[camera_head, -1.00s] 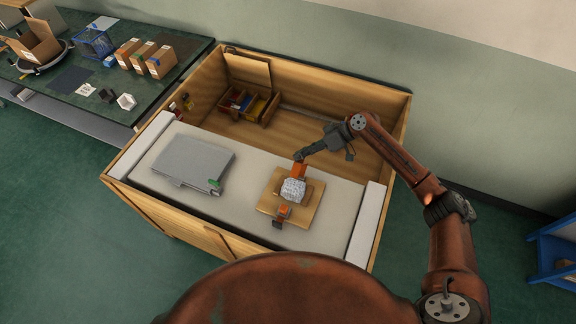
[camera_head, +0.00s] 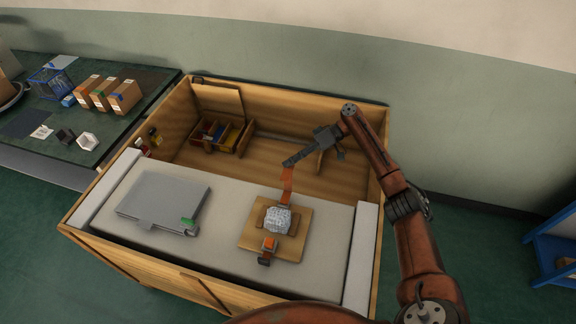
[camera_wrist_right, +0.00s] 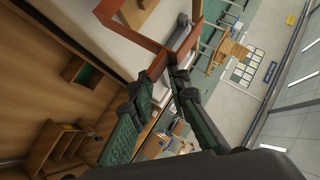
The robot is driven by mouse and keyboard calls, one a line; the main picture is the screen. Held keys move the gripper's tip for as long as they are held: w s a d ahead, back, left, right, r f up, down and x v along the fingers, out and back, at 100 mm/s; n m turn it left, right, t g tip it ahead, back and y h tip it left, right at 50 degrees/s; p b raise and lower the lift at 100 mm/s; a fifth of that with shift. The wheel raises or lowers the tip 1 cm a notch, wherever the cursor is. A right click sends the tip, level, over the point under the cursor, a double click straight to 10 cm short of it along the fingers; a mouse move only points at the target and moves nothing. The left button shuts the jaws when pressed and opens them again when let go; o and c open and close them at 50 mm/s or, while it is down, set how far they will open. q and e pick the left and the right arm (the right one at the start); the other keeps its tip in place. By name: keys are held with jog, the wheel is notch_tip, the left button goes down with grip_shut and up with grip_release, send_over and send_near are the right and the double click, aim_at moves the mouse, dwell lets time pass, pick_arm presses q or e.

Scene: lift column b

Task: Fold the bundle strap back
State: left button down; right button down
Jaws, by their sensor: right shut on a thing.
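The white-grey bundle (camera_head: 277,220) sits on a wooden board (camera_head: 250,240) on the pale worktop. The orange strap (camera_head: 287,185) rises from the bundle's far side towards the back. My right gripper (camera_head: 288,164) is shut on the strap's upper end and holds it above the compartment behind the worktop. An orange piece with a dark end (camera_head: 269,244) lies at the bundle's near side. In the right wrist view, the strap (camera_wrist_right: 184,45) runs out from the fingertips (camera_wrist_right: 166,70) of my right gripper. My left gripper is not in view.
A grey flat case (camera_head: 165,203) with a green tab lies left on the worktop. A divided tray (camera_head: 222,137) stands in the back compartment. Wooden walls (camera_head: 378,150) surround the bench. The worktop between case and board is clear.

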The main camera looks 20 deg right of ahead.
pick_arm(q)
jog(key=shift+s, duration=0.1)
pick_arm(e)
jog(key=shift+s+a+f, duration=0.1)
jog(key=shift+s+f, duration=0.15)
jog(key=shift+f, duration=0.35)
jog(key=shift+s+a+f, duration=0.1)
jog(key=shift+s+f, duration=0.1)
jog(key=shift+f, duration=0.35)
jog(key=c, duration=2.3)
grip_release()
jog(key=shift+d+r, duration=0.1)
jog(key=shift+d, duration=0.05)
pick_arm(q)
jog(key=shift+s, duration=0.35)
pick_arm(e)
jog(key=v, duration=0.4)
jog(key=r+v, duration=0.1)
jog(key=v, duration=0.3)
jog(key=w+v, duration=0.1)
jog(key=v, duration=0.4)
jog(key=shift+a+r, duration=0.25)
jog(key=shift+a, duration=0.2)
